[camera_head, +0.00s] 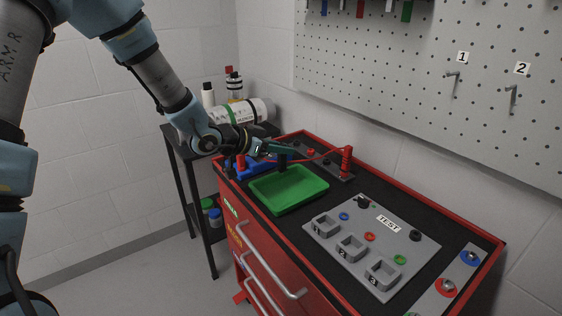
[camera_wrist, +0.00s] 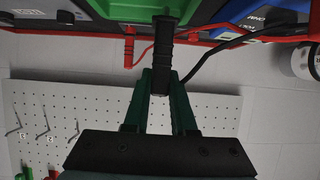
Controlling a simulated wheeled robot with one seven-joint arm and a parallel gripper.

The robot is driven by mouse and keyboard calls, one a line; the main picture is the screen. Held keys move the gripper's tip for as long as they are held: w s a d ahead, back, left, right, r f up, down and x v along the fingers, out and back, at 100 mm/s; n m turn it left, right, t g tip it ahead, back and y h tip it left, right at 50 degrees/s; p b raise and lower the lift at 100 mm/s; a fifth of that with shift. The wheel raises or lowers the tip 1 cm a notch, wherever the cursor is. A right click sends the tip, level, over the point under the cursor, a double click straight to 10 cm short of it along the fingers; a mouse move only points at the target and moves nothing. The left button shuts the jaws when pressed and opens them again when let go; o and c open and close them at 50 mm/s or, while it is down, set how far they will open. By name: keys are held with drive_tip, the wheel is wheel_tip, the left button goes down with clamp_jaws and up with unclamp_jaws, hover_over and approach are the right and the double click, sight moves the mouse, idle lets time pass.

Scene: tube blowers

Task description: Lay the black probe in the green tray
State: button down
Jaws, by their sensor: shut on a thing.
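My gripper (camera_head: 290,149) is shut on the black probe (camera_head: 282,162), which hangs down from the fingers at the back edge of the green tray (camera_head: 290,190) in the head view. I cannot tell whether the probe touches the tray. In the wrist view, the black probe (camera_wrist: 162,50) stands between the two green fingers (camera_wrist: 162,82), with its far end over the green tray (camera_wrist: 132,10). A black cable runs off beside it. The visible tray floor is empty.
A red probe (camera_head: 347,160) stands upright right of the tray, with a red lead. A blue meter (camera_head: 256,166) lies behind the tray at left. A grey TEST panel (camera_head: 370,245) is in front at right. The pegboard (camera_head: 430,80) rises behind.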

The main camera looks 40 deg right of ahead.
sight(279, 161)
drive_tip(key=shift+s+f, duration=0.1)
drive_tip(key=shift+f, duration=1.8)
drive_tip(key=shift+f, duration=0.2)
drive_tip(key=c, duration=0.7)
unclamp_jaws()
drive_tip(key=shift+c, duration=0.2)
